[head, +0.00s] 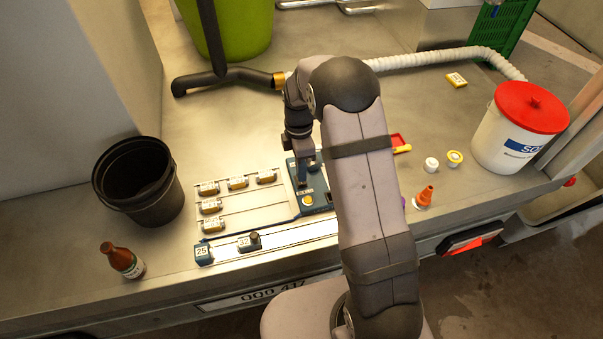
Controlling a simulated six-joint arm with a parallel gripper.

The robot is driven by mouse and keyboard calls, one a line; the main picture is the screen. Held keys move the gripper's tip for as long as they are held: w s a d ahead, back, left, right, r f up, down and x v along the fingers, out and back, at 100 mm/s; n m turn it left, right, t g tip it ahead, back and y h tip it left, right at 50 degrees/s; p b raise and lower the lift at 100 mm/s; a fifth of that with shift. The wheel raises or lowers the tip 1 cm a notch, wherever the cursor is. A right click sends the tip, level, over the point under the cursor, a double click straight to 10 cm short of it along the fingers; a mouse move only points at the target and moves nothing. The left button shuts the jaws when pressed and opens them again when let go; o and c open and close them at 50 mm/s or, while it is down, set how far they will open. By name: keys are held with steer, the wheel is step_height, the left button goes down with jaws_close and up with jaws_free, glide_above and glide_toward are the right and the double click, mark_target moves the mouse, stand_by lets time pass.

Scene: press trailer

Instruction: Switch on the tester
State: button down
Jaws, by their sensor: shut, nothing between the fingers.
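The tester looks to be the dark blue box (316,201) on the worktop, with a yellow round button (307,200) on its near face. My gripper (303,184) is shut and empty, pointing down over the box just behind the yellow button. I cannot tell whether its tips touch the box. My arm hides the right part of the box. A pale panel with several small yellow labelled blocks (238,183) adjoins the box on the left. A rail with blocks marked 25 (203,252) and 32 (249,242) runs along the front.
A black bucket (112,204) and a brown bottle (122,261) stand at left. A black pipe and white hose (440,60) cross behind.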

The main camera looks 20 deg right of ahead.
steer(key=shift+s+f, duration=0.15)
steer(key=shift+f, duration=0.85)
steer(key=shift+f, duration=0.1)
steer(key=shift+s+f, duration=0.15)
steer(key=shift+w+r, duration=0.2)
steer(key=shift+w, duration=0.65)
steer(key=shift+r+p, duration=0.1)
steer(key=shift+p, duration=0.2)
